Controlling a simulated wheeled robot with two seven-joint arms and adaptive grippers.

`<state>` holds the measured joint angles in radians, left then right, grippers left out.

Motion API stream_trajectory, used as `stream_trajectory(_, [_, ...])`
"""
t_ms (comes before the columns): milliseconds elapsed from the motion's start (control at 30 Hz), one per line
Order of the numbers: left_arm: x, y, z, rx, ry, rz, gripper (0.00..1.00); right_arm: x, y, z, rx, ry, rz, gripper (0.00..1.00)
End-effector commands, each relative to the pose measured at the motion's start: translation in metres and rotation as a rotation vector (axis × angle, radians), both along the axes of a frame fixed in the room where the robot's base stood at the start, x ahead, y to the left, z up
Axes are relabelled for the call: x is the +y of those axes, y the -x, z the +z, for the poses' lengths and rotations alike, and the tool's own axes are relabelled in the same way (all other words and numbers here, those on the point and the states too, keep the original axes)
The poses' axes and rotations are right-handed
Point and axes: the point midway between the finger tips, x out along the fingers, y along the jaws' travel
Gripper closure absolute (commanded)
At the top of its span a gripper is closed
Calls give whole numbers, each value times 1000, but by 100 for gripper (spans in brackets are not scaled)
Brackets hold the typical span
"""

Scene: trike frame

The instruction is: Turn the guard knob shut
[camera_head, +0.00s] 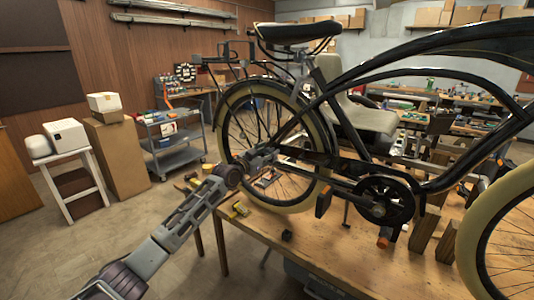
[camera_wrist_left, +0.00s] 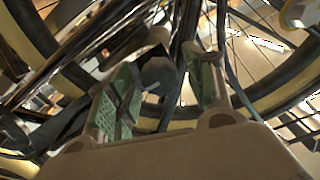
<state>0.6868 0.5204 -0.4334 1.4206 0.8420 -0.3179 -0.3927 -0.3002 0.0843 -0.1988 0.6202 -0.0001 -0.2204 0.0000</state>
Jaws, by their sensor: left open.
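My left arm reaches in from the lower left of the head view. My left gripper (camera_head: 272,153) is at the rear wheel of the bicycle-like trike frame (camera_head: 330,165), near the chain area. In the left wrist view my left gripper (camera_wrist_left: 163,82) is open, with green pads on its two fingers. A grey faceted piece (camera_wrist_left: 158,74), which may be the guard knob, shows between the fingers. I cannot tell whether the pads touch it. In the head view the knob is not clearly made out near the gripper. My right gripper is not in view.
The frame stands on a wooden workbench (camera_head: 330,250). Wheel spokes and dark tubes crowd closely around the gripper. A grey cart (camera_head: 175,150) stands behind on the left.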

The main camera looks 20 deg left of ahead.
Motion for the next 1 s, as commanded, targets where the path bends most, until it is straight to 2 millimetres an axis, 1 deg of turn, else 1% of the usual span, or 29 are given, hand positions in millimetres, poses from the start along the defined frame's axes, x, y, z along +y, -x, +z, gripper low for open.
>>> stream_trajectory(367, [-1,-2,1,-1,-1,0,48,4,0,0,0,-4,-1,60])
stream_trajectory(733, [-1,-2,1,-1,-1,0,93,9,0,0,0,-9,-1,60])
stream_trajectory(1000, [-1,-2,0,6,16,0,93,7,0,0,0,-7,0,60])
